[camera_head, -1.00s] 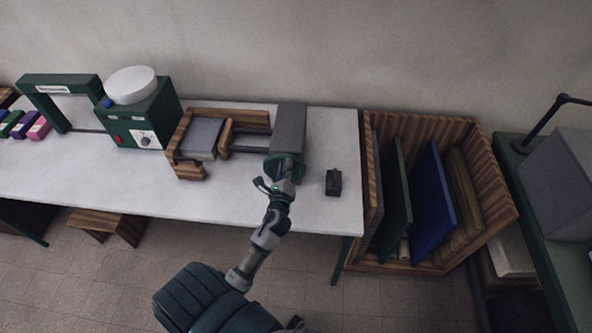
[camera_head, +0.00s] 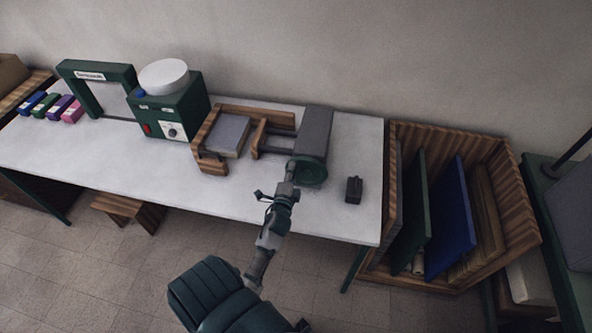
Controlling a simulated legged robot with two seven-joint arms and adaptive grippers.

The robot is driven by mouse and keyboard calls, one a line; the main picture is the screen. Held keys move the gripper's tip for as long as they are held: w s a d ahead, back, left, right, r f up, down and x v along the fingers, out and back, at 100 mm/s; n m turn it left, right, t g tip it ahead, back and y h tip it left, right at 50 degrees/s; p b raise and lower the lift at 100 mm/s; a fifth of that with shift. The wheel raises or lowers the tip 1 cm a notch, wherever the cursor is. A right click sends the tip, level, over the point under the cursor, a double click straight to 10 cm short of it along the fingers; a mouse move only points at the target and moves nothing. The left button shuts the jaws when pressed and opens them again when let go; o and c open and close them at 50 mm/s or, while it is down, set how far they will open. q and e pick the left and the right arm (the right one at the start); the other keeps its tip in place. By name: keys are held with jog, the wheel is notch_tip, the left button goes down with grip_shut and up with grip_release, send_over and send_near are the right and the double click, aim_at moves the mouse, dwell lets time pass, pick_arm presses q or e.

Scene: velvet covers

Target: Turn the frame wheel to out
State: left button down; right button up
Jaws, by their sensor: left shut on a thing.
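The frame wheel (camera_head: 312,172) is a dark green disc on the front of a grey block (camera_head: 316,132) at the right end of the wooden frame (camera_head: 212,160). A grey pad (camera_head: 231,135) lies inside the frame's left part. My left gripper (camera_head: 292,167) is at the wheel's left side and is shut on it. The fingers are small and partly hidden against the wheel. My right gripper is not in view.
A small black block (camera_head: 354,189) lies right of the wheel on the white table (camera_head: 110,160). A green machine with a white round top (camera_head: 164,76) stands to the left. A wooden rack (camera_head: 520,235) with coloured boards stands beyond the table's right edge.

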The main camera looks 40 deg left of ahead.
pick_arm(q)
jog(key=shift+s+a+f+n, duration=0.2)
jog(key=shift+f+n, duration=0.2)
jog(key=shift+n, duration=0.2)
jog(key=shift+s+a+f+n, duration=0.15)
jog(key=shift+f+n, duration=0.2)
jog(key=shift+n, duration=0.25)
jog(key=shift+f, duration=0.1)
jog(key=c, duration=1)
grip_release()
jog(key=shift+c, duration=0.2)
jog(key=shift+w, duration=0.1)
jog(key=v, duration=1.2)
jog(key=shift+a, duration=0.15)
